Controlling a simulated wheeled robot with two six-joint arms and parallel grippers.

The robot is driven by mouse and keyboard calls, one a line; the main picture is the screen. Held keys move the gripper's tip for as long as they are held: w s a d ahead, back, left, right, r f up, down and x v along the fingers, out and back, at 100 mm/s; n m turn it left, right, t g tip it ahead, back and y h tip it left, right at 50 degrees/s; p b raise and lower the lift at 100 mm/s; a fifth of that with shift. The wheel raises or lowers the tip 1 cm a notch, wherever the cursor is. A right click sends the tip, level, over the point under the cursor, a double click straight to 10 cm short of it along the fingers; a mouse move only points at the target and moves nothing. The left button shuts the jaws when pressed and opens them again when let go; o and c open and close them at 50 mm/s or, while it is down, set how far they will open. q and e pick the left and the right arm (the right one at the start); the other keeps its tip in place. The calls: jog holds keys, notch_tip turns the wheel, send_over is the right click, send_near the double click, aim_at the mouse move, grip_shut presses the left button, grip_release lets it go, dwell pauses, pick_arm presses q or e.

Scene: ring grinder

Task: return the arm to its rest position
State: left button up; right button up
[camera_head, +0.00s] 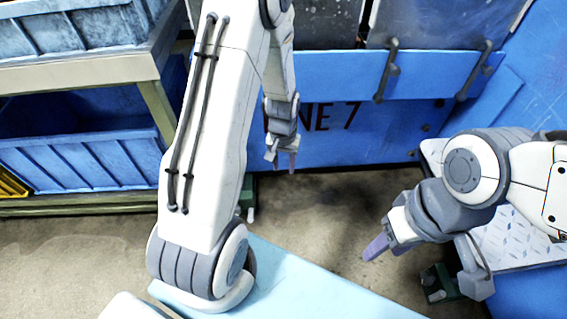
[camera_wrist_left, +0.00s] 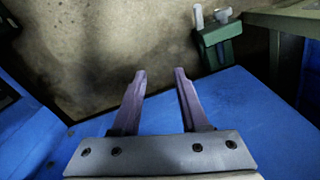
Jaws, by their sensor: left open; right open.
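My left arm reaches up across the middle of the head view. My left gripper (camera_head: 282,160) hangs with its fingers down in front of the blue machine panel. In the left wrist view its two purple fingers (camera_wrist_left: 160,85) are apart, with nothing between them. My right gripper (camera_head: 376,247) is at the right of the head view, with its purple fingers pointing left and down over the floor. No object shows in it, though its fingers overlap in this view.
A blue machine (camera_head: 350,150) with two dark handles stands at the back. A shelf (camera_head: 85,73) with blue bins (camera_head: 85,160) stands at the left. A light blue surface (camera_head: 310,285) lies in front. Bare concrete floor (camera_head: 335,215) shows between. A green foot (camera_wrist_left: 218,42) shows in the wrist view.

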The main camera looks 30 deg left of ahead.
dwell(0.5)
pick_arm(q)
jog(key=s+d+r+m+p, duration=0.3)
jog(key=s+d+r+m, duration=0.1)
jog(key=d+r, duration=0.9)
jog(key=s+d+r+m+h+p, duration=0.1)
jog(key=s+d+r+m+p, duration=0.4)
jog(key=s+r, duration=1)
notch_tip(320, 180, up, 36)
jog(key=s+d+p, duration=0.1)
jog(key=p, duration=3.5)
jog(key=shift+s+r+m, duration=0.25)
jog(key=shift+s+m, duration=0.05)
jog(key=shift+s, duration=0.05)
jog(key=shift+d, duration=0.1)
